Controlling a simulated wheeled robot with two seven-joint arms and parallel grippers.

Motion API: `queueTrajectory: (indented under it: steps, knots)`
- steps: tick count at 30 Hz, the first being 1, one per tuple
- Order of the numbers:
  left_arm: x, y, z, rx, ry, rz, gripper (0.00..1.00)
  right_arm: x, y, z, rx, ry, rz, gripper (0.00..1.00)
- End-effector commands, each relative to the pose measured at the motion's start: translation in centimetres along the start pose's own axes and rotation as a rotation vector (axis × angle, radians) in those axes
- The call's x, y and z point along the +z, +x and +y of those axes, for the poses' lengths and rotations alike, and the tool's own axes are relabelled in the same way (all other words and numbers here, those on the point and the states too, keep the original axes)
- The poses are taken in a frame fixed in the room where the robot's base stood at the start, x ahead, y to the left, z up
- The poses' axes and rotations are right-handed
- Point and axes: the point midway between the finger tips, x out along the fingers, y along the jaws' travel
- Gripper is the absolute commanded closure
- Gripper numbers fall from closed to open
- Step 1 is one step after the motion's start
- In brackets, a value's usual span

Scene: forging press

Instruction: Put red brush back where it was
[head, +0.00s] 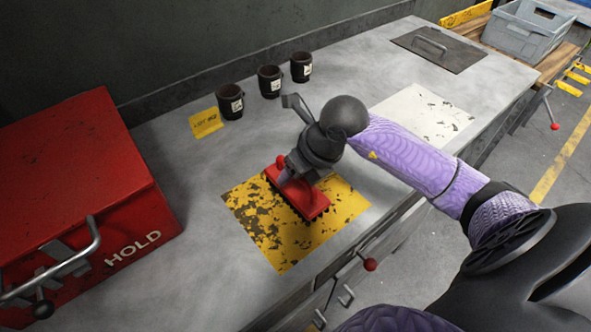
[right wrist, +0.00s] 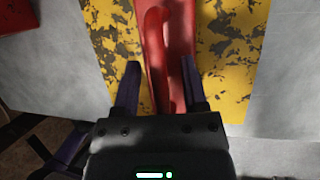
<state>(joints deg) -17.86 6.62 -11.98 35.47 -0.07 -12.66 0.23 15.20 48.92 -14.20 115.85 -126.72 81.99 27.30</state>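The red brush (head: 312,200) lies on the worn yellow patch (head: 267,246) of the grey bench, near its middle. In the right wrist view the brush's raised red handle (right wrist: 158,45) runs lengthwise between my fingers. My right gripper (head: 285,178) is low over the brush and hides part of it in the head view. In the right wrist view my right gripper (right wrist: 159,82) is open, with one finger on each side of the handle and gaps visible beside it. Whether the fingertips touch the brush's body I cannot tell. My left gripper is not in view.
Three dark cups (head: 270,82) stand along the back, near a yellow lot card (head: 206,122). A red HOLD box (head: 75,170) is at the left. A worn white patch (head: 425,112) is bare at the right. A dark handled plate (head: 438,50) lies beyond it; a grey crate (head: 522,38) is farther.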

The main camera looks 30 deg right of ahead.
Motion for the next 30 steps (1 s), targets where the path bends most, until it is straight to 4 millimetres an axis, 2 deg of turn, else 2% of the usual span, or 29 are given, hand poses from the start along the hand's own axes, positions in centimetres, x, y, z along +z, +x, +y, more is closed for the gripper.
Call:
queueTrajectory:
  steps: [5,8,11,18,21,24,30]
  knots:
    - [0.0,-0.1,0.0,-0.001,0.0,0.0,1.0,0.1,-0.1,0.0,0.0,0.0,0.0,0.45]
    - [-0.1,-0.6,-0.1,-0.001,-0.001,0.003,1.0,0.2,-1.1,0.1,-0.001,-0.001,-0.003,0.45]
    - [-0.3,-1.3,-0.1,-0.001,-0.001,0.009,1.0,0.2,-3.2,0.1,-0.004,-0.003,-0.002,0.45]
    - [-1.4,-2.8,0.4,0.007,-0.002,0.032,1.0,0.2,-9.4,0.0,-0.004,-0.001,-0.001,0.45]
    - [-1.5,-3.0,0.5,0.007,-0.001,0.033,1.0,0.2,-11.2,0.0,-0.002,-0.001,0.0,0.45]
    - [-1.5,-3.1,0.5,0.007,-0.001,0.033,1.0,0.1,-12.1,0.1,-0.001,0.0,0.0,0.45]
    - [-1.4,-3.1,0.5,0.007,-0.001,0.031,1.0,0.1,-12.3,0.1,0.001,0.001,0.0,0.45]
